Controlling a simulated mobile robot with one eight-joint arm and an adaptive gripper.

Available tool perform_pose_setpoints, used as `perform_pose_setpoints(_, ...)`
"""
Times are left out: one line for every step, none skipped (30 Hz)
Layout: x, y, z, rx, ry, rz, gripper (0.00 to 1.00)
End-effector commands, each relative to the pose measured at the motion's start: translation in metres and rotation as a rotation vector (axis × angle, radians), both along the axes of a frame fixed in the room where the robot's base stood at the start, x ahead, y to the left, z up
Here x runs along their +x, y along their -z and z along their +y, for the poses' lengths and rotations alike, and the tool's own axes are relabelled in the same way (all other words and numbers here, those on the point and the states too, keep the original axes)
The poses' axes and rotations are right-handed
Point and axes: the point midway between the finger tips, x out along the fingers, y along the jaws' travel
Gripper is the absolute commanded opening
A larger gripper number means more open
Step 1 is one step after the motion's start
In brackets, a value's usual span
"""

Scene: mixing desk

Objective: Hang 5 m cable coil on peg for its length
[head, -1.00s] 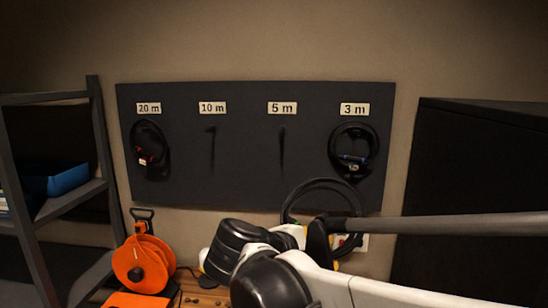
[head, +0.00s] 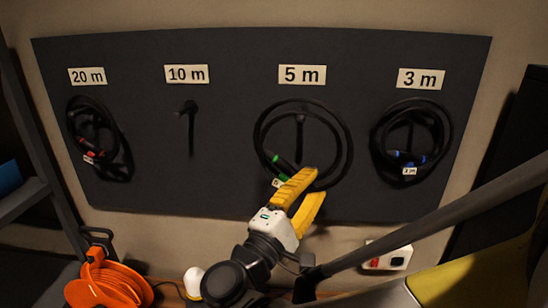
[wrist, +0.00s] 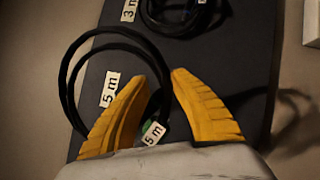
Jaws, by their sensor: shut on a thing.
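The black cable coil (head: 283,164) with green connectors and a small white tag is in front of the board under the 5 m label (head: 302,75). In the head view its loop surrounds the 5 m peg (head: 299,122); I cannot tell whether it rests on it. My gripper (head: 314,184), with yellow fingers, is shut on the coil's lower right part. In the wrist view the coil (wrist: 66,85) hangs out to the left of the fingers (wrist: 160,76), and its "5 m" tag (wrist: 154,133) shows between them.
The 10 m peg (head: 190,108) is bare. Coils hang at the 20 m (head: 72,118) and 3 m (head: 407,158) places, the latter right of my gripper. An orange cable reel (head: 108,286) stands at lower left. A socket box (head: 389,257) is on the wall below the board.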

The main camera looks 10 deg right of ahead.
Motion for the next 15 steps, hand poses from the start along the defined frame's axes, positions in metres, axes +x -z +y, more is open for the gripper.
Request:
perform_pose_setpoints(0.0, 0.0, 0.0, -0.002, 0.001, -0.004, 0.0)
perform_pose_setpoints(0.001, 0.0, 0.0, -0.003, 0.001, -0.006, 0.0)
perform_pose_setpoints(0.001, 0.0, 0.0, -0.003, 0.001, -0.006, 0.0)
perform_pose_setpoints(0.002, 0.0, 0.0, -0.003, 0.001, -0.006, 0.0)
perform_pose_setpoints(0.003, 0.0, -0.001, -0.003, 0.001, -0.006, 0.0)
perform_pose_setpoints(0.005, 0.0, -0.001, -0.003, 0.002, -0.007, 0.0)
perform_pose_setpoints(0.006, 0.0, -0.001, -0.003, 0.002, -0.007, 0.0)
perform_pose_setpoints(0.008, 0.0, -0.002, -0.003, 0.002, -0.007, 0.0)
perform_pose_setpoints(0.01, 0.0, -0.002, -0.003, 0.002, -0.005, 0.0)
perform_pose_setpoints(0.012, 0.001, -0.003, -0.003, 0.002, -0.005, 0.0)
perform_pose_setpoints(0.013, 0.001, -0.003, -0.003, 0.002, -0.005, 0.0)
perform_pose_setpoints(0.016, 0.001, -0.003, -0.002, 0.002, -0.006, 0.0)
perform_pose_setpoints(0.018, 0.001, -0.004, -0.002, 0.002, -0.006, 0.0)
perform_pose_setpoints(0.019, 0.001, -0.004, -0.002, 0.002, -0.006, 0.0)
perform_pose_setpoints(0.022, 0.002, -0.005, -0.002, 0.002, -0.006, 0.0)
